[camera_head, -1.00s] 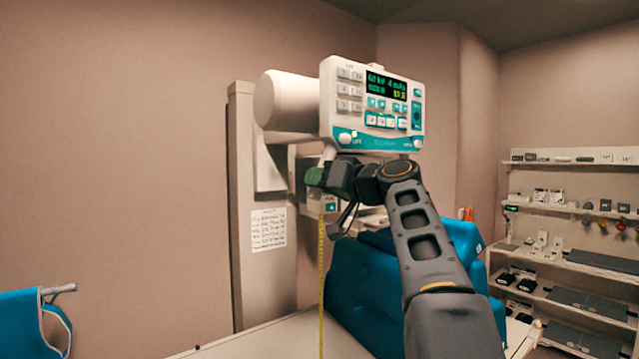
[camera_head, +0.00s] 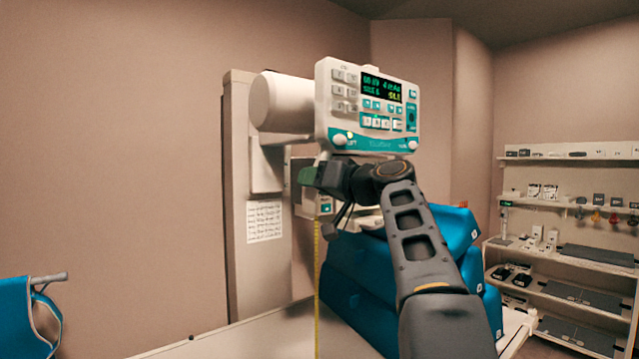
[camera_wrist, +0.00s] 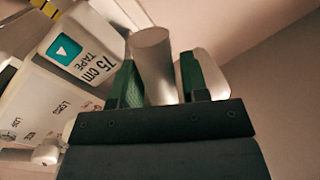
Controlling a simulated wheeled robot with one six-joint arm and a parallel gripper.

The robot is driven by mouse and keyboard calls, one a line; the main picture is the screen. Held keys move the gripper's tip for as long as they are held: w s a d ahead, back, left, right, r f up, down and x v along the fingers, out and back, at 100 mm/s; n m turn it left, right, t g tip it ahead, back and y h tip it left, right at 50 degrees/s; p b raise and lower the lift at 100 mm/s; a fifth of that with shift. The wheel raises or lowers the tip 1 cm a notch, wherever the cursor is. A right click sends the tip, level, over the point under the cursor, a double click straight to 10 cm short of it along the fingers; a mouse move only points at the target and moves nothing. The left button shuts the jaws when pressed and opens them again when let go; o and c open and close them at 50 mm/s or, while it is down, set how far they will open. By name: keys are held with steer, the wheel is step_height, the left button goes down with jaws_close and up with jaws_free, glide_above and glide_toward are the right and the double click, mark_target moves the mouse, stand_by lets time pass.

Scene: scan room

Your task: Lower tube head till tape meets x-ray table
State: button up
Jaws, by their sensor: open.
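The white and teal tube head (camera_head: 368,140) hangs in front of the wall column, its lit panel facing me. The yellow tape (camera_head: 317,280) hangs below it, in front of the x-ray table (camera_head: 240,335). The tape's lower end is cut off by the picture edge, so contact cannot be told. The box marked "75 cm TAPE" (camera_wrist: 78,48) is at upper left in the wrist view. My gripper (camera_head: 308,176) is under the panel's left end. In the wrist view its open green fingers (camera_wrist: 158,82) stand either side of a pale round bar (camera_wrist: 153,62); touch cannot be told.
Blue padded blocks (camera_head: 360,270) stand on the table behind my arm. A shelf unit (camera_head: 570,255) with small items stands at the right. A blue apron (camera_head: 28,315) hangs on a bar at lower left. The table's near left part is clear.

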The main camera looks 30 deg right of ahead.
steer(key=b+v, duration=0.2)
steer(key=v, duration=1.1)
steer(key=shift+s+d+b, duration=0.2)
steer(key=shift+s+b, duration=0.15)
steer(key=shift+b, duration=0.05)
steer(key=w+d+f+m+g+h, duration=0.2)
steer(key=d+f+m+h, duration=0.15)
steer(key=f, duration=0.45)
steer(key=w+d+f+m+g+h, duration=0.1)
steer(key=d+f+m+g+h, duration=0.2)
steer(key=f, duration=0.5)
steer(key=a+f+m+g+p, duration=0.25)
steer(key=a+f, duration=0.25)
steer(key=f, duration=0.7)
steer(key=s+a+f+n+g+p, duration=0.2)
steer(key=s+a+f+n, duration=0.2)
steer(key=a, duration=0.5)
steer(key=s+a+f+n+g+p, duration=0.2)
steer(key=s+a+f+n+g, duration=0.1)
steer(key=s+a+f+n, duration=0.2)
steer(key=s+a+f, duration=0.2)
steer(key=a+f, duration=0.1)
steer(key=f, duration=0.1)
steer(key=shift+s+a+f+p, duration=0.25)
steer(key=shift+a+p, duration=0.15)
